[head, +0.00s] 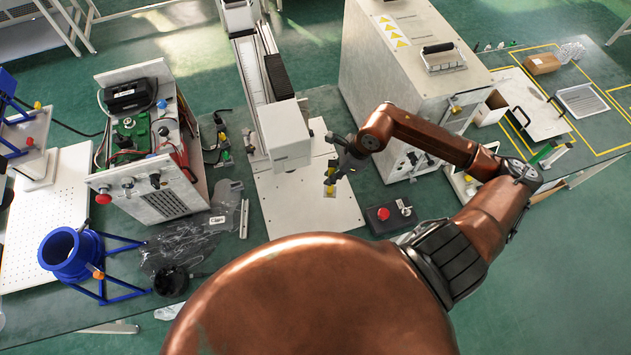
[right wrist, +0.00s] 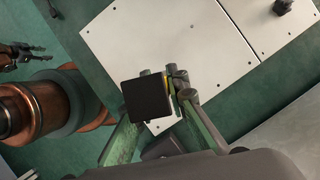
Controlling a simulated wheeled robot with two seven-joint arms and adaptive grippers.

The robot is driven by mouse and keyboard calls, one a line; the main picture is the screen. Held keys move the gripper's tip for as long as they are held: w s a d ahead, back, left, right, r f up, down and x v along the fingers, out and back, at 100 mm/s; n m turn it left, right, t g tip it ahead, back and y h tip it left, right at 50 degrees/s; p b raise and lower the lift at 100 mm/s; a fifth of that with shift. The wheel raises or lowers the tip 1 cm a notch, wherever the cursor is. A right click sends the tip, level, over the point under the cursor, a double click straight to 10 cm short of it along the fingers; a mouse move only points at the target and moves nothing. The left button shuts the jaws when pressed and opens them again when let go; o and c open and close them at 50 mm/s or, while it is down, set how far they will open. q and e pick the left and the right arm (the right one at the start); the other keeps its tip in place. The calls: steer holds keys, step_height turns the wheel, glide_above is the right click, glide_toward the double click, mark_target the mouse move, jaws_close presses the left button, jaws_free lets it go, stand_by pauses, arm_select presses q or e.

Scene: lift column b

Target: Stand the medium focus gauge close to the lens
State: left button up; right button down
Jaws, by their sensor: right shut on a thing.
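My right gripper (head: 334,172) is shut on the focus gauge (head: 329,186), a small block with yellow on it, over the pale base plate (head: 300,205). In the right wrist view the gauge (right wrist: 150,98) shows a dark square face and a yellow edge between the fingers (right wrist: 160,108). I cannot tell whether it touches the plate. The white lift head (head: 287,135) is just left of the gripper; its lens is hidden from above. Dark jointed parts at the left of the right wrist view may be my left gripper (right wrist: 22,52); its jaws are unclear.
A control box with a red button (head: 383,214) sits right of the plate. A large metal cabinet (head: 400,70) stands behind the right arm. Left are small dark and yellow parts (head: 222,140), an open electronics case (head: 150,140) and a blue ring stand (head: 70,255).

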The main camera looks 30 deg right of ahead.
arm_select(q)
steer(key=shift+w+r+p, duration=0.2)
steer(key=shift+r+p, duration=0.2)
steer(key=shift+r, duration=0.1)
steer(key=shift+w+r+p, duration=0.2)
steer(key=shift+r+p, duration=0.2)
steer(key=shift+r, duration=0.05)
arm_select(e)
steer(key=w+x, duration=0.2)
steer(key=x, duration=0.8)
steer(key=shift+w+d, duration=0.1)
arm_select(q)
steer(key=shift+f, duration=0.1)
arm_select(e)
steer(key=c, duration=1.9)
jaws_free()
arm_select(q)
step_height(320, 180, up, 7)
steer(key=p, duration=0.6)
steer(key=shift+w+p, duration=0.25)
steer(key=shift+p, duration=0.05)
arm_select(e)
steer(key=v, duration=1.2)
steer(key=shift+r, duration=0.1)
arm_select(q)
steer(key=shift+f, duration=0.1)
